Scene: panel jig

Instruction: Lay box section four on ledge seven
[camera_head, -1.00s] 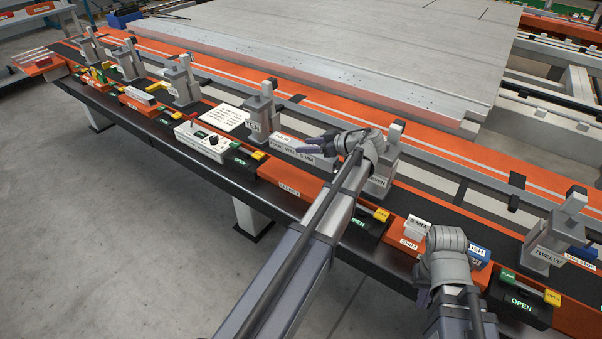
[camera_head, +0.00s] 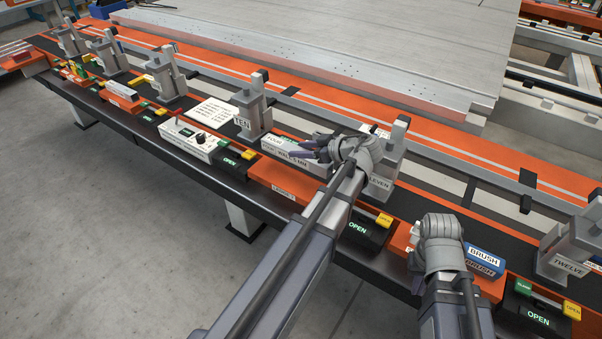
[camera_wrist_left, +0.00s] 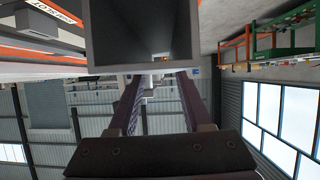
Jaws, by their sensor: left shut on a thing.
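Box section four (camera_head: 272,144) is a long grey-white hollow bar with "FOUR" and a wall size printed on it. It lies between the post marked ten and the post marked eleven, just behind and above the orange ledge (camera_head: 262,172). The ledge's front label looks like "LEDGE 7" but is small. My left gripper (camera_head: 310,151) is shut on the section towards its right end. In the left wrist view the section's open square end (camera_wrist_left: 145,35) shows above the fingers. I cannot tell whether the section touches the ledge.
Post ten (camera_head: 250,115) stands left of the section and post eleven (camera_head: 388,165) right, close to my left wrist. Post twelve (camera_head: 570,250) is at right.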

